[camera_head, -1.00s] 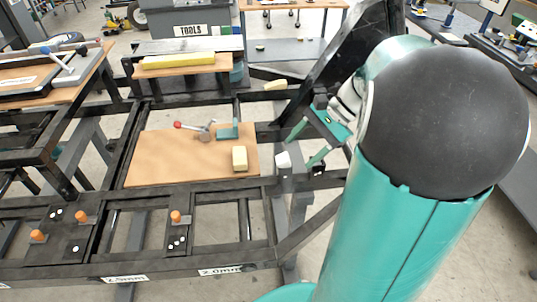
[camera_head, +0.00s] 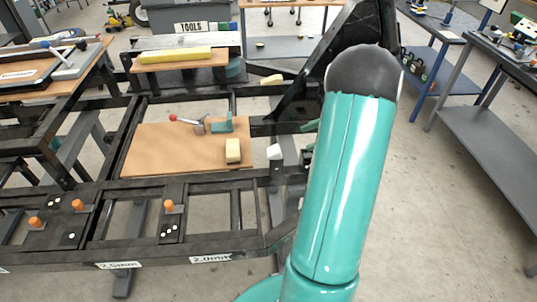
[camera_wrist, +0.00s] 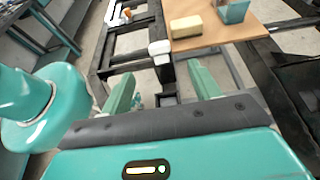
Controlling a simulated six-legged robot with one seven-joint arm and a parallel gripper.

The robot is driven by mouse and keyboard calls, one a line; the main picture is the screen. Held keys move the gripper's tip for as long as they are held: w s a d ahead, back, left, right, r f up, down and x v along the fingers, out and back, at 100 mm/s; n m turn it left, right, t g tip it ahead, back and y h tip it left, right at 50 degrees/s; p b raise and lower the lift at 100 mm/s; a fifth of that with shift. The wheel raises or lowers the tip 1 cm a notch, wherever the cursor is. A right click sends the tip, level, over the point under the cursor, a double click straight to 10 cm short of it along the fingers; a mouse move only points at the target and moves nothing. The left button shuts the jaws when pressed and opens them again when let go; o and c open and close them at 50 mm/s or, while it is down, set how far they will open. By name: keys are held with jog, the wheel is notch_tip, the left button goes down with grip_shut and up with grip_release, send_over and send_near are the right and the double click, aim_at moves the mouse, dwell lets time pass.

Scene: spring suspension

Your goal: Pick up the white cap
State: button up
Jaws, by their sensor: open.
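The white cap (camera_head: 274,152) sits at the right end of the black frame, just right of the wooden board. In the wrist view the white cap (camera_wrist: 160,47) lies beyond my fingertips, roughly between their lines, on top of a dark post. My gripper (camera_wrist: 162,85) is open and empty, with its two green fingers apart and not touching the cap. In the head view my arm hides most of the gripper; parts of the green fingers (camera_head: 309,137) show right of the cap.
A wooden board (camera_head: 165,155) beside the cap bears a cream block (camera_head: 233,150), a teal holder (camera_head: 222,124) and a red-knobbed lever (camera_head: 186,120). Black frame rails (camera_head: 170,256) surround it. A workbench (camera_head: 490,110) stands at the right, with open floor before it.

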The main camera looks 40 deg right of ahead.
send_near(270, 151)
jog(key=f+x, duration=0.1)
jog(key=x, duration=0.8)
jog(key=shift+w+a, duration=0.25)
jog(key=shift+a, duration=0.15)
jog(key=c, duration=1.1)
jog(key=shift+r, duration=0.1)
jog(key=shift+c, duration=0.2)
